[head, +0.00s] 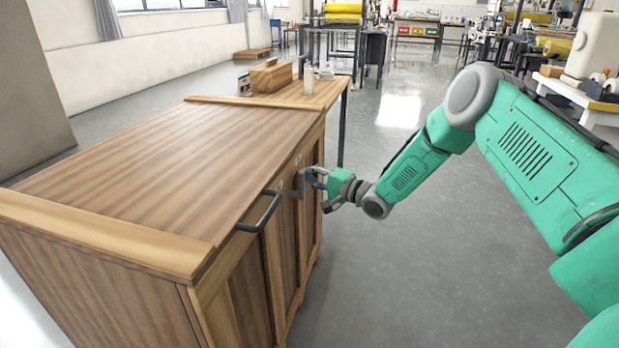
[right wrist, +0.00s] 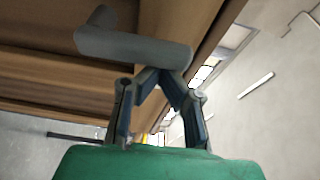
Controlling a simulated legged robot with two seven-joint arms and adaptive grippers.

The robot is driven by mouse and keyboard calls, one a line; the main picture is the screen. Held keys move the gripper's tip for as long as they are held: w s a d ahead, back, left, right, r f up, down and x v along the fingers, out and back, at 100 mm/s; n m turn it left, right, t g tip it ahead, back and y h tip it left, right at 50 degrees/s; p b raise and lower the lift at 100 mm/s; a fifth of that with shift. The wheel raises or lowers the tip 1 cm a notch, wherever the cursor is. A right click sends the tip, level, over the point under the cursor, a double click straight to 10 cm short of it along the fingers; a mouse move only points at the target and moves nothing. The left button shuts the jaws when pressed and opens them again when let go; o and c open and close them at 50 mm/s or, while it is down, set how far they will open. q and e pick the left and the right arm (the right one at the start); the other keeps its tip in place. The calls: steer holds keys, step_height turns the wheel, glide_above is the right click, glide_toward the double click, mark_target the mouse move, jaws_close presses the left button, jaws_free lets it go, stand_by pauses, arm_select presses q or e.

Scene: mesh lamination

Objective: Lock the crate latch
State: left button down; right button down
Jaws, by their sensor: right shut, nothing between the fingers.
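The crate (head: 150,150) is a large brown wooden box with a flat top and panelled front. A grey, rounded, bent bar (right wrist: 140,50), which looks like the latch handle, sticks out from the wood in the right wrist view. My right gripper (head: 315,188) is at the crate's front side, beyond the black handle. In the right wrist view the fingers of my right gripper (right wrist: 163,78) are shut and empty, with their tips just by the grey bar. I cannot tell whether they touch it. My left gripper is not in view.
A black bar handle (head: 262,212) juts from the crate's near front edge. A wooden box (head: 270,77) and a pale bottle (head: 308,78) stand at the far end. The grey floor (head: 400,270) right of the crate is clear.

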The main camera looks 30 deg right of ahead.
mark_target(302, 180)
steer(key=s+a+n, duration=0.1)
steer(key=n, duration=0.1)
steer(key=s+a+n+t+y, duration=0.1)
steer(key=n, duration=0.2)
steer(key=shift+a+r, duration=0.1)
steer(key=shift+a, duration=0.1)
steer(key=shift+s, duration=0.1)
steer(key=shift+s+a+f, duration=0.1)
steer(key=shift+f, duration=0.1)
stand_by(0.4)
